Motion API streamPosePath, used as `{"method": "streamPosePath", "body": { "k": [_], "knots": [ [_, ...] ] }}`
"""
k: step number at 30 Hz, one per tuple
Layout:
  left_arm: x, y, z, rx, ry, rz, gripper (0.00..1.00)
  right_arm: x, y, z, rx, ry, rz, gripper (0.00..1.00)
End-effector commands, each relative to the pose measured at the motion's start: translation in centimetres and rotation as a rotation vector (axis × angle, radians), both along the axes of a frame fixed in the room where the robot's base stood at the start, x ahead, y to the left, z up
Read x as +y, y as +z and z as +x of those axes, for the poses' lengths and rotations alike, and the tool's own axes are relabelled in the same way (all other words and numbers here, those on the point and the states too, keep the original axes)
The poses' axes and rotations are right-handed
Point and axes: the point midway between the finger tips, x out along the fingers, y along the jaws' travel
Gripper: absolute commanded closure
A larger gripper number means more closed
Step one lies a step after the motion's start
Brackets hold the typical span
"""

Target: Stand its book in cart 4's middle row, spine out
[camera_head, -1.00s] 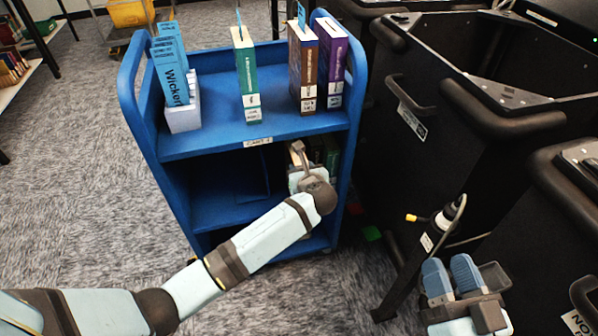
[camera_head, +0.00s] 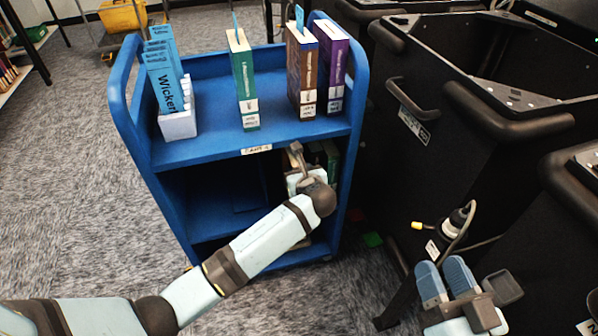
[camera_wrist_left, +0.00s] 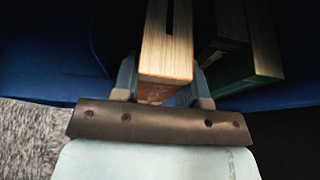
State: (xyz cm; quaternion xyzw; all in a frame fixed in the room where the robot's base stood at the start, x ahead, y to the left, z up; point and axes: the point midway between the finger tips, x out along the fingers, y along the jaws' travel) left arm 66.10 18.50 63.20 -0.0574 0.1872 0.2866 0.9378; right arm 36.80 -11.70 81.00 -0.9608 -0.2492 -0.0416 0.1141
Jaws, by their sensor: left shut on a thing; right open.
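The blue cart (camera_head: 215,148) has a front label that seems to read CART 4. My left gripper (camera_head: 304,172) reaches into the right part of its middle row. In the left wrist view the left gripper (camera_wrist_left: 165,84) is shut on a book (camera_wrist_left: 167,50), with a pale page edge and a reddish lower edge between the fingers. My right gripper (camera_head: 446,272) is open and empty at the lower right, away from the cart.
On the cart's top row stand a green book (camera_head: 243,80), a brown book (camera_head: 303,75), a purple book (camera_head: 333,70) and a white holder (camera_head: 178,125) of blue cards. The left of the middle row looks empty. Black bins (camera_head: 480,130) stand close on the right.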

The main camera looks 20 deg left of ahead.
Motion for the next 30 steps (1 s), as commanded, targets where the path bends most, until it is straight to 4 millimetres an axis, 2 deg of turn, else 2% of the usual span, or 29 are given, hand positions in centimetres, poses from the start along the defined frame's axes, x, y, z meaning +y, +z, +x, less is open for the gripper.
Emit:
{"method": "streamPosePath", "body": {
  "k": [18,19,22,30],
  "knots": [
    [0.0,-1.0,0.0,-0.002,-0.001,0.001,1.0,0.0,0.4,0.1,0.001,-0.002,-0.001,0.57],
    [0.0,-1.0,0.0,-0.002,-0.001,0.001,0.53,0.0,0.4,0.1,0.0,-0.002,-0.001,0.57],
    [0.0,-1.0,0.0,-0.002,-0.001,0.001,0.3,0.0,0.5,0.0,-0.001,-0.001,0.001,0.57],
    [0.0,-1.2,0.0,0.001,0.0,0.0,0.3,0.0,0.5,0.0,-0.003,-0.002,0.002,0.57]
  ]
}}
